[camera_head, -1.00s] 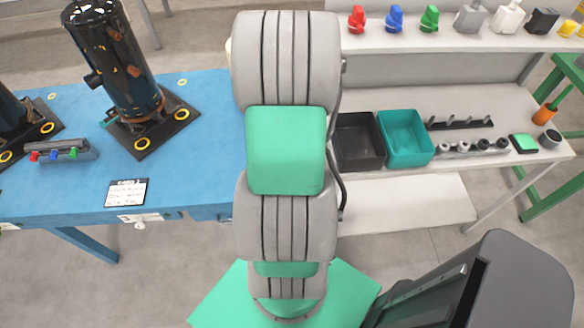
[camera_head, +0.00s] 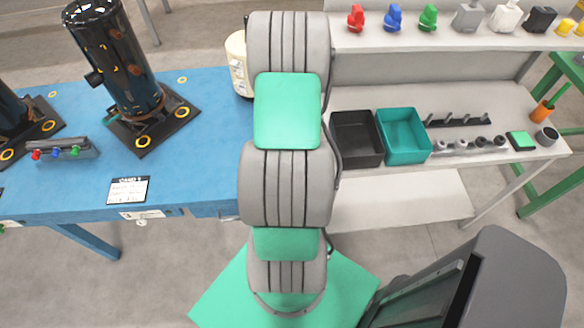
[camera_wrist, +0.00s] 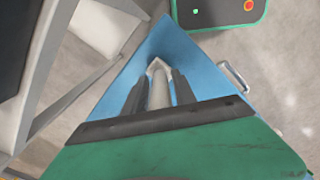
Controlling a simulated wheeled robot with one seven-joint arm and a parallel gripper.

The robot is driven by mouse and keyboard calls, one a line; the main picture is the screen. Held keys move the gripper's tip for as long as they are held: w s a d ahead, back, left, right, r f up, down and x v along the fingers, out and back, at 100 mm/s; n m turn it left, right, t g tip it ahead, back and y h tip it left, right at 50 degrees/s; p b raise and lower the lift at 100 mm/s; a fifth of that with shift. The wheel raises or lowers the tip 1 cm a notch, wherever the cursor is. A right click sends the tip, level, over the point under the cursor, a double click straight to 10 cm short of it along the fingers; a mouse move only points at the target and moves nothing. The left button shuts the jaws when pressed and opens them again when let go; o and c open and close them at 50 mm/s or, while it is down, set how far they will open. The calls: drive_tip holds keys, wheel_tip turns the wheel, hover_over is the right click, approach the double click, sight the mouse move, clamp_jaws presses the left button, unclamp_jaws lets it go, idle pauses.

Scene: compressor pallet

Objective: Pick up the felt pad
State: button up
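A small green square pad in a black holder, which looks like the felt pad (camera_head: 523,141), lies at the right end of the grey workbench in the head view. I cannot make out its surface at this size. I do not recognise it in the wrist view. My gripper (camera_wrist: 159,76) shows in the wrist view with two dark fingers apart. A pale pointed shape shows between them, and I cannot tell what it is. In the head view my own arm hides the gripper.
A shelf (camera_head: 440,42) runs above. The blue table (camera_head: 200,150) holds a black compressor (camera_head: 115,60) and a cream canister (camera_head: 238,65).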

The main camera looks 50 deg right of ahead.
clamp_jaws()
drive_tip(key=shift+r, duration=0.15)
idle(0.4)
drive_tip(key=shift+r, duration=0.4)
drive_tip(key=w+a+r+b, duration=0.1)
drive_tip(key=a+r+b, duration=0.1)
drive_tip(key=a+r, duration=1)
drive_tip(key=shift+w+a, duration=0.35)
drive_tip(key=shift+a, duration=0.6)
